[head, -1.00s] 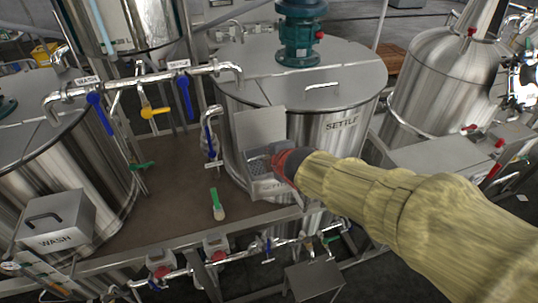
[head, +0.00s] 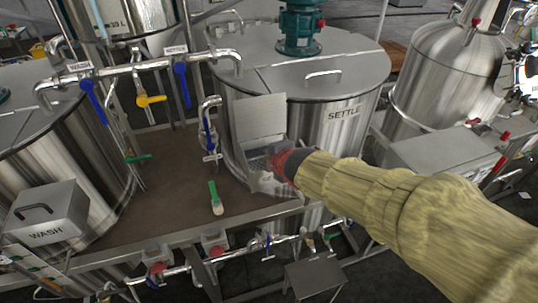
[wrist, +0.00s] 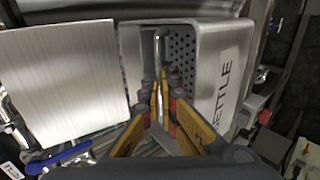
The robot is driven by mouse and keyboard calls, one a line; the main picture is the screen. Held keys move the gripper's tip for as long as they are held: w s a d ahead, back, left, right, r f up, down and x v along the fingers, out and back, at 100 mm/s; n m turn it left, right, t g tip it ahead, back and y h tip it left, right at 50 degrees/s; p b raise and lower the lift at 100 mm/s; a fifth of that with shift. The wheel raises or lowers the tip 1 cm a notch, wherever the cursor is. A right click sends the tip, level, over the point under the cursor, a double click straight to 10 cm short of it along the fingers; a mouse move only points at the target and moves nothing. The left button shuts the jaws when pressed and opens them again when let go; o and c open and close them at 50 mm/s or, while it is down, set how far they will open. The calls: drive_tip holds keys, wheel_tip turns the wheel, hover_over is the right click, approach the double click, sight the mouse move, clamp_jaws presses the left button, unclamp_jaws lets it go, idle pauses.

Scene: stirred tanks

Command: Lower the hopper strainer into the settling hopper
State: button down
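The settling hopper (head: 241,166) is a steel box on the front of the SETTLE tank, its flat lid (head: 262,118) standing open. In the wrist view its lettered wall (wrist: 232,85) is at the right and the lid (wrist: 65,85) at the left. The hopper strainer (head: 259,162), perforated metal, shows at the hopper mouth; its holes also show in the wrist view (wrist: 182,60), inside the lettered wall. My gripper (wrist: 158,85) is over the mouth, its fingers closed together on what looks like the strainer's upright handle (wrist: 157,48). The strainer's bottom is hidden.
The SETTLE tank (head: 345,125) stands behind the hopper. Valve pipes with blue handles (head: 182,85) are to the left. A green-handled brush (head: 215,200) lies on the brown deck (head: 175,185). A WASH box (head: 47,212) is at the far left.

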drive_tip(key=c, duration=2.3)
unclamp_jaws()
drive_tip(key=o, duration=0.3)
drive_tip(key=shift+f, duration=0.15)
drive_tip(key=shift+o, duration=0.2)
drive_tip(key=shift+f, duration=0.15)
drive_tip(key=shift+s+f, duration=0.15)
drive_tip(key=shift+f, duration=0.05)
drive_tip(key=shift+r, duration=0.1)
drive_tip(key=shift+s+d+r, duration=0.2)
drive_tip(key=shift+s+r, duration=0.2)
drive_tip(key=shift+r, duration=0.05)
drive_tip(key=v, duration=1.1)
drive_tip(key=shift+w+r, duration=0.2)
drive_tip(key=shift+r, duration=0.1)
drive_tip(key=shift+a+r, duration=0.1)
